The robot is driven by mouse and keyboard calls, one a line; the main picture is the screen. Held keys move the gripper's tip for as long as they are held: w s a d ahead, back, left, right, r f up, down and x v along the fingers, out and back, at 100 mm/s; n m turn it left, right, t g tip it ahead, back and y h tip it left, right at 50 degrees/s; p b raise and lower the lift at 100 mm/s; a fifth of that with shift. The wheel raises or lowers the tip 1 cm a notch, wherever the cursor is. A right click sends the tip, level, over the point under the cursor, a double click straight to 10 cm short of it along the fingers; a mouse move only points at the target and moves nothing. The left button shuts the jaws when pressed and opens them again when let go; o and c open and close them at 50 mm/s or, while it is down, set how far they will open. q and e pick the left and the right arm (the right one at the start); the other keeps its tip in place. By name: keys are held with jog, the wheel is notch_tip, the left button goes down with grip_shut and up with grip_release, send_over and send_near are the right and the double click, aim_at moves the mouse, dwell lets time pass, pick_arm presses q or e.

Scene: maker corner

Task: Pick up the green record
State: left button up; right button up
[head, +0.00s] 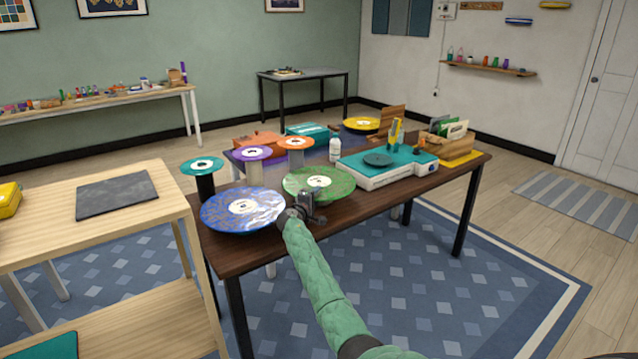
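The green record (345,183), speckled with a pale label, lies near the front edge of the dark wooden table (236,262). A blue marbled record (235,212) lies to its left. My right gripper (306,206) is at the table's front edge, by the near rim of the green record and beside the right rim of the blue one. It hides a little of that near side. Its fingers are small and dark here, so I cannot tell whether they are open, shut or touching a record. My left gripper is not in view.
Small records on stands (205,186) rise behind the blue record. A teal and white turntable (385,172), a white bottle (335,149), a yellow record (362,124) and a record crate (455,147) occupy the table. A light wooden table (95,225) stands left.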

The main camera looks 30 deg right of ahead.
grip_shut()
jog(key=shift+r, duration=0.1)
